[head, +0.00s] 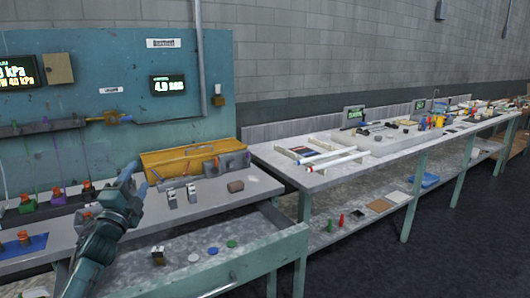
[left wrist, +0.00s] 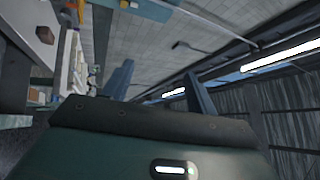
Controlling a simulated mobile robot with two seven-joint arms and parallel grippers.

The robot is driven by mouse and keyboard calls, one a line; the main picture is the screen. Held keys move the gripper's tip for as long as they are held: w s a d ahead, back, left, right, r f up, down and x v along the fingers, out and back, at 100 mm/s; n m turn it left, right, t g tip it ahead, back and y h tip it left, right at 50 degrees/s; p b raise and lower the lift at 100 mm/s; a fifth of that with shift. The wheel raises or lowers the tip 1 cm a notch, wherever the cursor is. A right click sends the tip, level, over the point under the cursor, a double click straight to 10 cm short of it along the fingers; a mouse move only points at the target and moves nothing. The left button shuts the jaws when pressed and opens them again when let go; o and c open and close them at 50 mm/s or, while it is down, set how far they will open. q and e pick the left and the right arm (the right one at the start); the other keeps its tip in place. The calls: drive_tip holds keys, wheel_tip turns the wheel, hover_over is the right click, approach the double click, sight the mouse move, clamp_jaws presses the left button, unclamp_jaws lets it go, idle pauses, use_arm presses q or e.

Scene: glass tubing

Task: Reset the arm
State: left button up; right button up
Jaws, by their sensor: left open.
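My left arm comes in from the lower left of the head view, and its gripper (head: 136,181) is raised in front of the grey workbench. The fingers point up and away. In the left wrist view the two fingers of the left gripper (left wrist: 158,88) stand apart with nothing between them; wall, ceiling and strip lights show behind. My right gripper is in neither view.
An open drawer (head: 262,244) with coloured discs juts out below. A long white table (head: 330,180) with glass tubes stands to the right; dark floor (head: 450,250) is clear.

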use_arm(q)
drive_tip(key=a+f+n+g+y, duration=0.3)
drive_tip(key=f+n+g, duration=0.35)
drive_tip(key=n, duration=0.85)
drive_tip(key=s+d+f+m+h, duration=0.1)
drive_tip(key=s+d+f, duration=0.3)
drive_tip(key=f, duration=0.3)
drive_tip(key=s+d+f+h, duration=0.1)
drive_tip(key=s+d+f, duration=0.25)
drive_tip(key=f, duration=0.45)
drive_tip(key=s+d+f+g+h, duration=0.1)
drive_tip(key=s+d+f, duration=0.3)
drive_tip(key=s, duration=0.6)
drive_tip(key=s+d+f+g+h, duration=0.1)
drive_tip(key=s+d+f, duration=0.3)
drive_tip(key=s, duration=0.6)
drive_tip(key=s+d+f+g, duration=0.3)
drive_tip(key=s+d+f, duration=0.1)
drive_tip(key=s, duration=0.7)
drive_tip(key=shift+d+f+n+h, duration=0.3)
drive_tip(key=shift+d+f+h, duration=0.1)
drive_tip(key=shift+d, duration=0.35)
